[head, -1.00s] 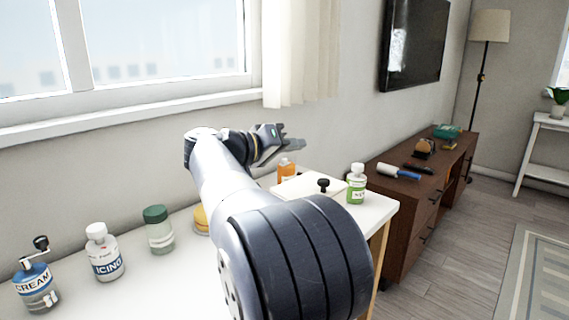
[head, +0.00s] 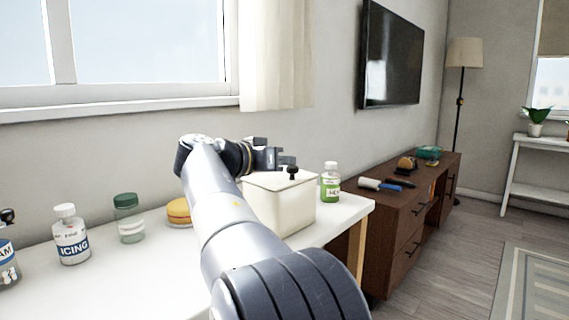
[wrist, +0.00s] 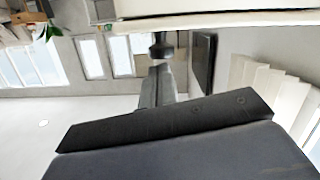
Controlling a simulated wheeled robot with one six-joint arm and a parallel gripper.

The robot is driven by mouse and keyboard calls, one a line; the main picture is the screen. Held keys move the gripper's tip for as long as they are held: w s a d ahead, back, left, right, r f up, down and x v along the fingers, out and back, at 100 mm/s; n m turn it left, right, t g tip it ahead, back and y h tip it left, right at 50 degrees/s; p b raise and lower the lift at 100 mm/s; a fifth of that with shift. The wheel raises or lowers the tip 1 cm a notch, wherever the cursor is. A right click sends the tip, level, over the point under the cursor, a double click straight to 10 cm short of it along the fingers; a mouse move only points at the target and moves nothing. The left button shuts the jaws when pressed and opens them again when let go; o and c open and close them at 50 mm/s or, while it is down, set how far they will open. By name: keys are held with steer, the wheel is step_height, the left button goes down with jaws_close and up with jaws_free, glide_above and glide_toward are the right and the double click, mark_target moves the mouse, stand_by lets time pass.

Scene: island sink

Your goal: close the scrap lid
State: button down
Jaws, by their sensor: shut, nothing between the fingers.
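The scrap bin (head: 280,215) is a cream box on the white counter, right of centre in the head view. Its pale lid (head: 262,181) lies about level across the top, with a black knob (head: 292,174) standing up from it. I cannot tell if a thin gap is left under the lid. My gripper (head: 288,160) is shut and empty, just above and behind the knob. In the wrist view, the shut fingers (wrist: 160,80) point toward the black knob (wrist: 162,46), beside a pale edge. Contact with it cannot be told.
A green-labelled bottle (head: 330,182) stands right of the bin, near the counter's end. A yellow round item (head: 179,212), a green-capped jar (head: 129,218) and an icing bottle (head: 71,236) stand to the left. A brown cabinet (head: 400,235) is beyond.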

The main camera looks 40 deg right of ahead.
steer(key=shift+s+f, duration=0.15)
steer(key=shift+f, duration=0.05)
stand_by(0.5)
steer(key=r+p, duration=0.1)
steer(key=r, duration=0.1)
steer(key=r+p, duration=0.2)
steer(key=r, duration=0.1)
steer(key=shift+s+a, duration=0.1)
steer(key=shift+a, duration=0.1)
steer(key=a+r+p, duration=0.1)
steer(key=a, duration=0.8)
steer(key=shift+s+a+p, duration=0.25)
steer(key=shift+a+p, duration=0.05)
steer(key=shift+p, duration=0.05)
steer(key=d, duration=0.3)
steer(key=d+f+b, duration=0.1)
steer(key=d, duration=0.2)
steer(key=d+f+b, duration=0.1)
steer(key=d, duration=0.2)
steer(key=shift+w+d+f, duration=0.1)
steer(key=shift+w+d, duration=0.15)
steer(key=shift+d, duration=0.1)
step_height(320, 180, down, 3)
steer(key=shift+w+d+f+b, duration=0.1)
steer(key=shift+w+d+b, duration=0.05)
steer(key=shift+b, duration=1.1)
steer(key=shift+f, duration=0.3)
